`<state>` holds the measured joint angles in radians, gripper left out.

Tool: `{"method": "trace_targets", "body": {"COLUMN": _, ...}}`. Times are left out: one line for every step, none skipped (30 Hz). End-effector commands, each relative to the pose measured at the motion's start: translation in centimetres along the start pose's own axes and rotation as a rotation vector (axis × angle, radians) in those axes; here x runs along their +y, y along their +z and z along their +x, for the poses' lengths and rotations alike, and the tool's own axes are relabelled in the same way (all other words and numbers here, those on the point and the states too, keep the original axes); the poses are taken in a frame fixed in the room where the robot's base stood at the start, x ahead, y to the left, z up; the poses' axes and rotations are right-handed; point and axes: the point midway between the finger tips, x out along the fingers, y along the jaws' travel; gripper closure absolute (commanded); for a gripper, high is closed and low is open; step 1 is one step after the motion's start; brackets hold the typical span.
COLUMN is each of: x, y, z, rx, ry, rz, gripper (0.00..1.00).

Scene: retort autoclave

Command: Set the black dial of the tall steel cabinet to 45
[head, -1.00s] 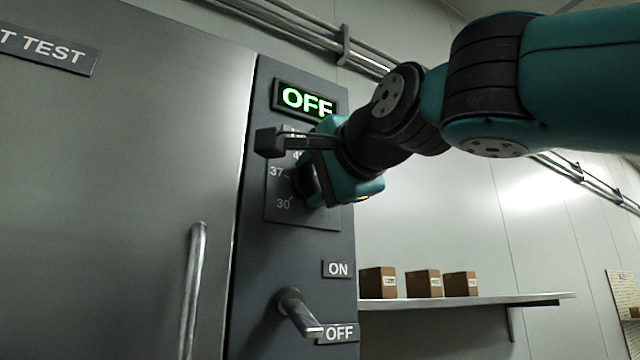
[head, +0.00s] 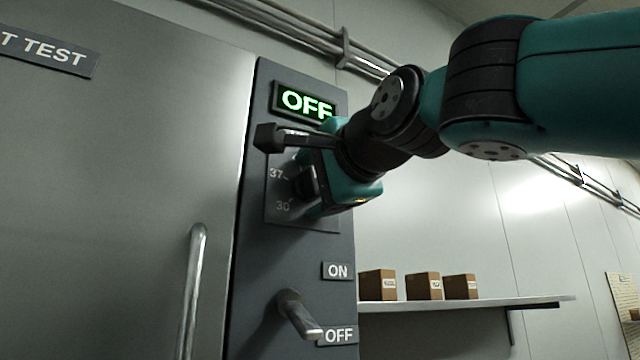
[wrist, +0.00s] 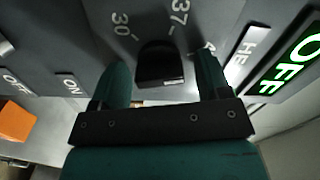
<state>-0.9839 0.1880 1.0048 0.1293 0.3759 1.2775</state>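The tall steel cabinet (head: 120,170) has a dark control panel on its right side. The black dial (head: 307,182) sits on that panel beside the marks 30 and 37, and my gripper partly hides it in the head view. In the wrist view the dial (wrist: 160,66) stands between my two fingers, with 30 on its left, 37 on its right and a further mark mostly hidden by the right finger. My gripper (wrist: 165,82) is open, with a visible gap on both sides of the dial. Where the dial points is not clear.
A lit green OFF display (head: 305,102) is above the dial. A lever handle (head: 299,315) sticks out below, between ON and OFF plates. A long door handle (head: 192,290) is at left. A shelf (head: 450,303) with cardboard boxes (head: 423,286) is at right.

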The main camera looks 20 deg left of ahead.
Motion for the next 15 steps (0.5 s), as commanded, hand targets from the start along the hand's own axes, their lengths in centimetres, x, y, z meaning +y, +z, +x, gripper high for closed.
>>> {"method": "trace_targets", "body": {"x": 0.0, "y": 0.0, "z": 0.0, "rx": 0.000, "ry": 0.000, "rz": 0.000, "gripper": 0.30}}
{"method": "trace_targets", "body": {"x": 0.0, "y": 0.0, "z": 0.0, "rx": 0.000, "ry": 0.000, "rz": 0.000, "gripper": 0.30}}
{"method": "trace_targets", "body": {"x": 0.0, "y": 0.0, "z": -0.1, "rx": 0.000, "ry": -0.001, "rz": -0.001, "gripper": 0.30}}
{"method": "trace_targets", "body": {"x": 0.0, "y": 0.0, "z": -0.1, "rx": 0.000, "ry": -0.001, "rz": -0.001, "gripper": 0.30}}
{"method": "trace_targets", "body": {"x": 0.0, "y": 0.0, "z": -0.3, "rx": 0.000, "ry": -0.001, "rz": -0.001, "gripper": 0.30}}
{"method": "trace_targets", "body": {"x": 0.1, "y": 0.0, "z": -0.6, "rx": 0.000, "ry": -0.002, "rz": 0.000, "gripper": 0.30}}
{"method": "trace_targets", "body": {"x": 0.1, "y": 0.0, "z": -1.0, "rx": 0.000, "ry": -0.003, "rz": 0.000, "gripper": 0.30}}
{"method": "trace_targets", "body": {"x": 0.2, "y": 0.1, "z": -1.4, "rx": 0.000, "ry": -0.003, "rz": 0.000, "gripper": 0.30}}
{"method": "trace_targets", "body": {"x": 0.3, "y": 0.1, "z": -2.0, "rx": 0.000, "ry": -0.003, "rz": 0.000, "gripper": 0.30}}
{"method": "trace_targets", "body": {"x": 0.3, "y": 0.1, "z": -2.6, "rx": 0.001, "ry": -0.004, "rz": 0.000, "gripper": 0.30}}
{"method": "trace_targets", "body": {"x": 0.4, "y": 0.1, "z": -3.2, "rx": 0.001, "ry": -0.005, "rz": 0.001, "gripper": 0.30}}
{"method": "trace_targets", "body": {"x": 0.4, "y": 0.1, "z": -4.2, "rx": 0.000, "ry": -0.005, "rz": 0.001, "gripper": 0.30}}
{"method": "trace_targets", "body": {"x": 0.4, "y": 0.1, "z": -5.0, "rx": -0.001, "ry": -0.005, "rz": 0.001, "gripper": 0.30}}
{"method": "trace_targets", "body": {"x": 0.4, "y": 0.2, "z": -5.8, "rx": -0.001, "ry": -0.006, "rz": 0.001, "gripper": 0.30}}
{"method": "trace_targets", "body": {"x": 0.4, "y": 0.2, "z": -6.8, "rx": -0.001, "ry": -0.006, "rz": 0.001, "gripper": 0.30}}
